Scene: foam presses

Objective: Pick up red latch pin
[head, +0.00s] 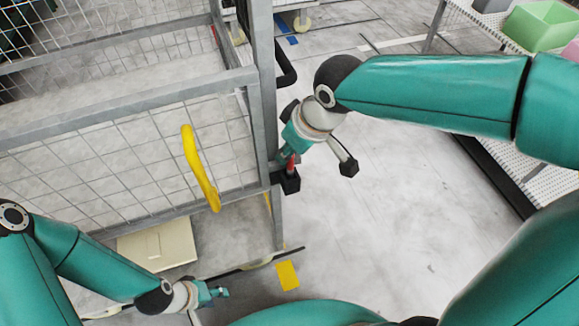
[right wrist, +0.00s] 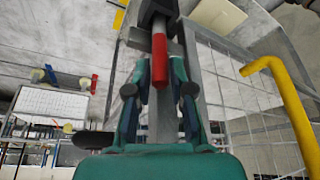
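The red latch pin (head: 291,163) stands in a black socket (head: 289,182) on the corner post of the wire cage. In the right wrist view the red pin (right wrist: 160,60) shows between my right gripper's fingers, with a narrow gap on each side. My right gripper (head: 287,157) is at the pin in the head view and hides part of it; it is open. My left gripper (head: 217,293) is low, in front of the cage and well away from the pin; its finger opening is too small to read.
A yellow handle (head: 200,168) sticks out from the cage mesh (head: 110,155) left of the pin. A grey corner post (head: 265,95) rises beside my right gripper. A white perforated shelf (head: 485,150) with a green bin (head: 540,27) stands at right. The floor between is clear.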

